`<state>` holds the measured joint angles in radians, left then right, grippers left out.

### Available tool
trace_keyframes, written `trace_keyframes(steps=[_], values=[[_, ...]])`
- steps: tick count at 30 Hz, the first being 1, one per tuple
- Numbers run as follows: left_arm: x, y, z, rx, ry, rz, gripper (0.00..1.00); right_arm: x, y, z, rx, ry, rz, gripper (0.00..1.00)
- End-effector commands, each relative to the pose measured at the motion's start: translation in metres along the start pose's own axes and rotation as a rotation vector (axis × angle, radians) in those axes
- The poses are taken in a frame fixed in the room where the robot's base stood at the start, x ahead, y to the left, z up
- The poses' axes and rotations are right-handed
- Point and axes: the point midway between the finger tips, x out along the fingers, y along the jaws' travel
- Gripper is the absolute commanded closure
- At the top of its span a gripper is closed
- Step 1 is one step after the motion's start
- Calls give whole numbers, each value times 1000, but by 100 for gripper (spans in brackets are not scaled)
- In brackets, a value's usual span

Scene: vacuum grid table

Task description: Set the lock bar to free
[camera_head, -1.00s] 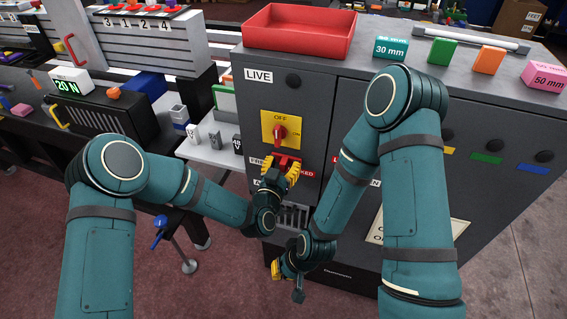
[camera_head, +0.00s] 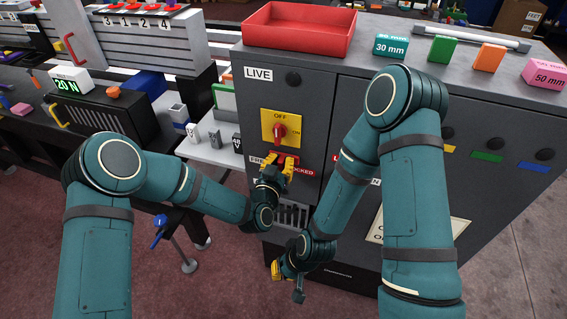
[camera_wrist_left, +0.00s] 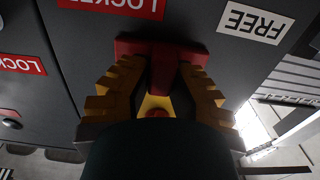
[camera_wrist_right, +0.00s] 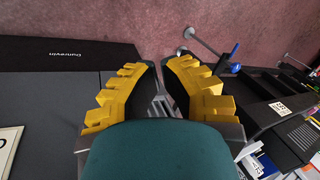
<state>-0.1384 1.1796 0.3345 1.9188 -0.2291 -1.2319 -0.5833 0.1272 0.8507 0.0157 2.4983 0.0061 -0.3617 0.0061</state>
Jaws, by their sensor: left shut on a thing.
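The red lock bar (camera_head: 294,160) is on the front of the grey cabinet, just below the red rotary switch (camera_head: 280,131) on its yellow plate. My left gripper (camera_head: 279,166) is shut on the lock bar, which also shows between its yellow fingers in the left wrist view (camera_wrist_left: 161,48). In that view the white FREE label (camera_wrist_left: 255,21) is to the right and a red LOCKED label (camera_wrist_left: 125,4) is above left, nearer the bar. The fingers hide part of the bar. My right gripper (camera_wrist_right: 163,72) is open and empty, low in front of the cabinet.
A red tray (camera_head: 300,52) and several coloured blocks stand on the cabinet top. A bench with a display box (camera_head: 95,105) is on the left. My right arm crosses the cabinet front, right of the switch. The floor in front is clear.

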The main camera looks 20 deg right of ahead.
Motion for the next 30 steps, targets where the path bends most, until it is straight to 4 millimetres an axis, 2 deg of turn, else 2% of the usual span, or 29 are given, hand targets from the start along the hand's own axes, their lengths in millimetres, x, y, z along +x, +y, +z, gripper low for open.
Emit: trace_keyframes(steps=[3,9,20,21,23,30], values=[[1,-22,1,4,9,-7,100,16,6,6,-3,-12,-1,100],[1,-45,0,4,8,-6,100,28,11,13,-7,-26,-2,100],[1,-49,-2,2,6,-4,100,28,11,14,-8,-29,-3,100],[1,-49,-2,2,6,-4,73,28,11,14,-8,-29,-3,100],[1,-49,-2,2,6,-4,52,28,11,14,-8,-29,-3,100],[0,-48,-1,2,4,-3,50,28,11,14,-8,-29,-3,100]])
